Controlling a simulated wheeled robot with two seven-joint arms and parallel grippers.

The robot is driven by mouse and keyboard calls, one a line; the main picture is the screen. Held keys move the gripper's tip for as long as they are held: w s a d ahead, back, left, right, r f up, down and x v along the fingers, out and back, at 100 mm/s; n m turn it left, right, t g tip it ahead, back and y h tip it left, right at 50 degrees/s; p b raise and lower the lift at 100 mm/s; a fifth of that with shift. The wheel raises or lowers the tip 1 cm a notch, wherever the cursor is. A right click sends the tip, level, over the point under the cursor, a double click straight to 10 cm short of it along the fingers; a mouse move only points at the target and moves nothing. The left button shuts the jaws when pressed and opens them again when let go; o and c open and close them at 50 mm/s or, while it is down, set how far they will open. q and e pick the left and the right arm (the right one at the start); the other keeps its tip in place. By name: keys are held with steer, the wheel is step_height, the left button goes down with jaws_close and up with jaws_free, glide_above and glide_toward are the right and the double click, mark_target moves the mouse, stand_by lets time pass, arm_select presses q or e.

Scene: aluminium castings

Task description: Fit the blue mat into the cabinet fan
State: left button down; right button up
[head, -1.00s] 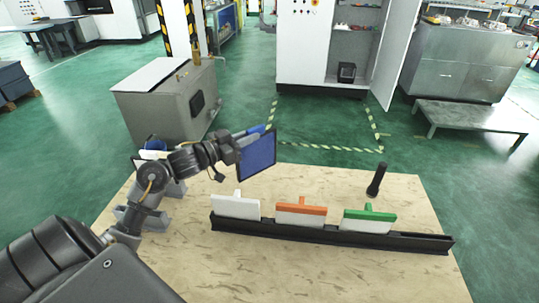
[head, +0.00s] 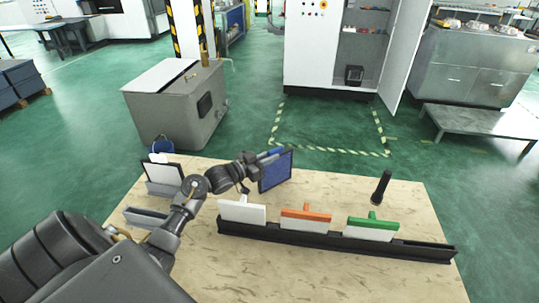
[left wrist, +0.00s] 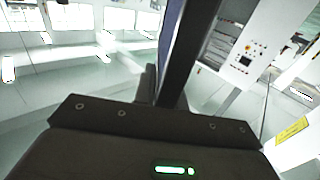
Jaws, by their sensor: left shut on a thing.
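In the left wrist view the mat's dark edge (left wrist: 182,50) rises between the fingers, which are mostly hidden. I cannot tell for sure which thing is the cabinet fan; a black-framed white panel (head: 163,174) stands in a grey holder at the bench's left, apart from the mat. My right gripper is out of view.
A long black rail (head: 335,239) on the bench (head: 330,280) holds a white plate (head: 242,212), an orange-topped plate (head: 305,218) and a green-topped plate (head: 371,228). A grey holder (head: 146,216) lies near my left arm. The front bench is clear.

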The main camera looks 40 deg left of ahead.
arm_select(q)
steer(key=shift+f, duration=0.2)
steer(key=c, duration=1.5)
jaws_free()
steer(key=shift+o, duration=0.2)
steer(key=shift+r, duration=0.1)
